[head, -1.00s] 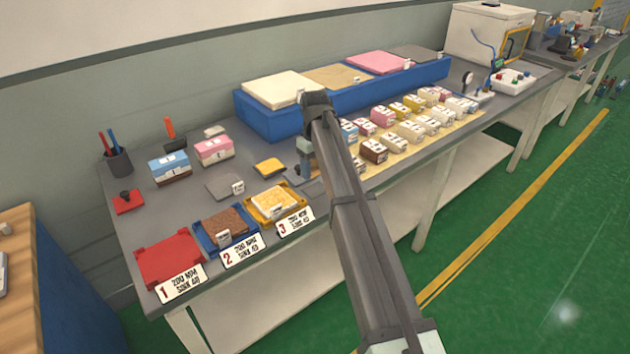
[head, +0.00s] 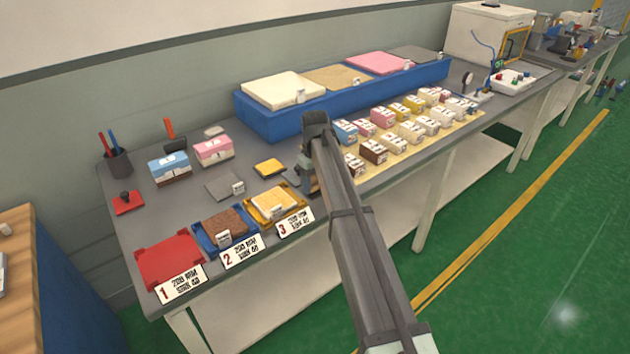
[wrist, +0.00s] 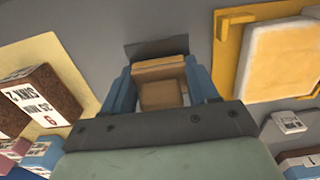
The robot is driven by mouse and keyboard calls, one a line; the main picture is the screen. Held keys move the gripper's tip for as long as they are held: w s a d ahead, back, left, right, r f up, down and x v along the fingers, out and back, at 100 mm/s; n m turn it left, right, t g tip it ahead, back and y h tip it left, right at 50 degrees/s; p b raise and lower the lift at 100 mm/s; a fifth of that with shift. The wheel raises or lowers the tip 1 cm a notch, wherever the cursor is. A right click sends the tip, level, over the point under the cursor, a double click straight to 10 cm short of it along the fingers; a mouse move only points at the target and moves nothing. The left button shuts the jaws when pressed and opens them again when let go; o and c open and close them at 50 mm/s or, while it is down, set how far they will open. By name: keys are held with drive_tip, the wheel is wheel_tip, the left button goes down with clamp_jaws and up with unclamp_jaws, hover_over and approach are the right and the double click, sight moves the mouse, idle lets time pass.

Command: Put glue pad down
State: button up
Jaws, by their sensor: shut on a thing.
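My gripper (wrist: 163,85) is shut on a small orange-brown block, seemingly the glue pad (wrist: 160,95), between its blue fingers. In the head view my gripper (head: 305,178) is low over the table, right of tray 3 and beside the rows of small boxes. The arm partly hides it, and the held block shows only as a small brownish patch. A dark flat square (wrist: 157,47) lies on the grey tabletop just beyond the fingertips. I cannot tell whether the block touches the table.
The yellow tray 3 (head: 297,213) with a cream pad is close to the left. Blue tray 2 (head: 205,245) holds a brown pad; red tray 1 (head: 170,262) is empty. A yellow pad (head: 268,166) and grey pad (head: 222,187) lie nearby. A blue platform (head: 260,122) stands behind.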

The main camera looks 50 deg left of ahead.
sight(317, 183)
drive_tip(key=shift+f, duration=0.35)
drive_tip(key=o, duration=1.4)
drive_tip(key=shift+f, duration=0.1)
drive_tip(key=shift+c, duration=0.2)
drive_tip(key=shift+o, duration=0.2)
drive_tip(key=shift+s+d, duration=0.1)
drive_tip(key=shift+s, duration=0.05)
drive_tip(key=shift+s+f, duration=0.1)
drive_tip(key=shift+s, duration=0.05)
wheel_tip(317, 183, up, 15)
drive_tip(key=w, duration=0.1)
drive_tip(key=shift+w, duration=0.15)
drive_tip(key=shift+d, duration=0.1)
